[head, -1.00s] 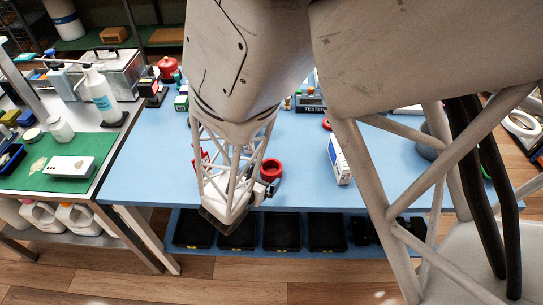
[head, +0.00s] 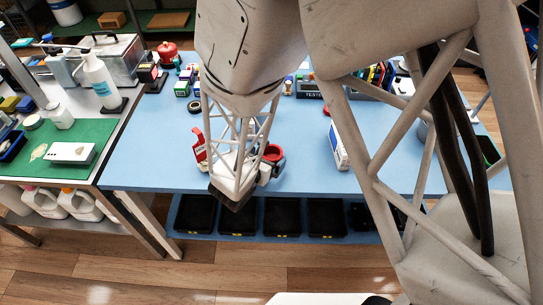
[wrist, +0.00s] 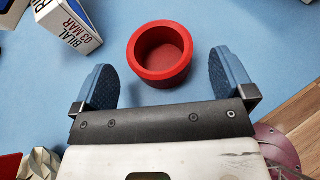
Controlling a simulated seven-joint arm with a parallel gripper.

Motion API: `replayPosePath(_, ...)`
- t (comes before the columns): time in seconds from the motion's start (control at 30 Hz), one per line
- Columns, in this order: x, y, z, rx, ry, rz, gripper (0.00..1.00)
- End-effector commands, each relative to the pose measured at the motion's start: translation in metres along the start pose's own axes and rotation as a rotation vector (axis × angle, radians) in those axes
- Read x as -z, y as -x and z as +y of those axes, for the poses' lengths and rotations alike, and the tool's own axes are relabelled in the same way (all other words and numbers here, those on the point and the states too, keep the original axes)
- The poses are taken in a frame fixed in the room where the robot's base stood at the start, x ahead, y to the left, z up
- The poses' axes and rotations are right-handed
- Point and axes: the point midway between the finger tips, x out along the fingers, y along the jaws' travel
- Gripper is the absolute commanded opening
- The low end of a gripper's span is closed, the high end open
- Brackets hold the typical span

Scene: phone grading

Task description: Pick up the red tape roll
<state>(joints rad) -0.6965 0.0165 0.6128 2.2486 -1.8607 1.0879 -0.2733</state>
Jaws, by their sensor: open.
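The red tape roll (wrist: 165,78) stands on the blue table with its round opening facing up in the wrist view. My gripper (wrist: 163,62) is open, with one blue padded finger on each side of the roll and a gap on both sides. The roll lies between and slightly beyond the fingertips, and I cannot tell their height above the table. In the head view the red tape roll (head: 273,152) shows just right of my lattice wrist link, partly covered. My gripper's fingers are mostly hidden there.
A white box with printed text (wrist: 72,25) lies left of the roll in the wrist view. A red item with a white label (head: 199,147) is left of my wrist in the head view. Another white box (head: 338,146) stands to the right. Blue table (head: 150,165) is clear at the left.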

Motion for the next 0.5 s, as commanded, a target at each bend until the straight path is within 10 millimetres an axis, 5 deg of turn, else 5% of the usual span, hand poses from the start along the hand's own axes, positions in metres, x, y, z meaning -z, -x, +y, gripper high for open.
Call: replayPosePath(0.5,0.0,-0.038,0.0,0.002,0.0,0.001,1.0)
